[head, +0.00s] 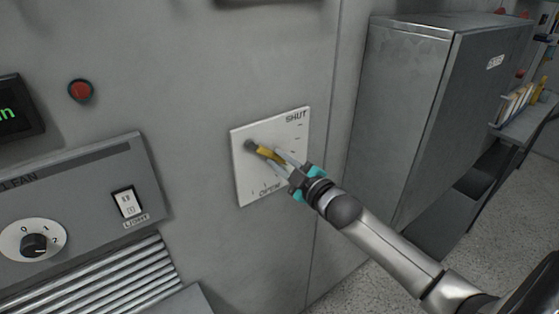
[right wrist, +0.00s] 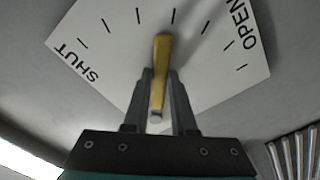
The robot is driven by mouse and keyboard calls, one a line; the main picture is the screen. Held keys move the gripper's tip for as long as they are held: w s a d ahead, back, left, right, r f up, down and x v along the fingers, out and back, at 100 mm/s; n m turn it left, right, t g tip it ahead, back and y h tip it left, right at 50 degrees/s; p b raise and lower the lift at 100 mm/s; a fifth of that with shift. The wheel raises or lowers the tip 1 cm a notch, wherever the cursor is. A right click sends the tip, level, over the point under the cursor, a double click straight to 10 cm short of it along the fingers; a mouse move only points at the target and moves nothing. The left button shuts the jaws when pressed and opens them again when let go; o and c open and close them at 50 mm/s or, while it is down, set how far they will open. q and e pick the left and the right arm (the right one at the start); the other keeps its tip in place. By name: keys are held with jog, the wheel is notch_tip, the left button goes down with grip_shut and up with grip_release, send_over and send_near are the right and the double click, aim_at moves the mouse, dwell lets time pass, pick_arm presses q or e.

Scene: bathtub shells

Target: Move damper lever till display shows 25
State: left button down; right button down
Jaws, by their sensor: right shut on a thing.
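The damper lever (head: 265,152) is a yellow bar on a white square plate (head: 245,185) on the grey wall. The plate reads SHUT at its top right and OPEN at its bottom, with several tick marks between. In the head view the lever slants down to the right from a grey knob. My right gripper (head: 276,158) is shut on the lever. In the right wrist view the lever (right wrist: 162,60) stands between its two fingers (right wrist: 160,88). The black display (head: 10,112) is cut off at the left edge; only part of its green text shows, and no number is readable.
A grey cabinet (head: 405,110) stands right of the plate, beyond my arm. A red button (head: 80,90) and a panel with a light switch (head: 128,202) and dial (head: 35,244) are at the left. The wall around the plate is clear.

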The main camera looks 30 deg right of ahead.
dwell(0.4)
jog(key=shift+a+f+m+p, duration=0.4)
jog(key=shift+f+m, duration=0.05)
jog(key=shift+m, duration=0.35)
jog(key=c, duration=0.7)
grip_release()
jog(key=shift+s, duration=0.1)
jog(key=s, duration=1)
jog(key=s+d, duration=0.1)
jog(key=s, duration=0.4)
jog(key=shift+d, duration=0.1)
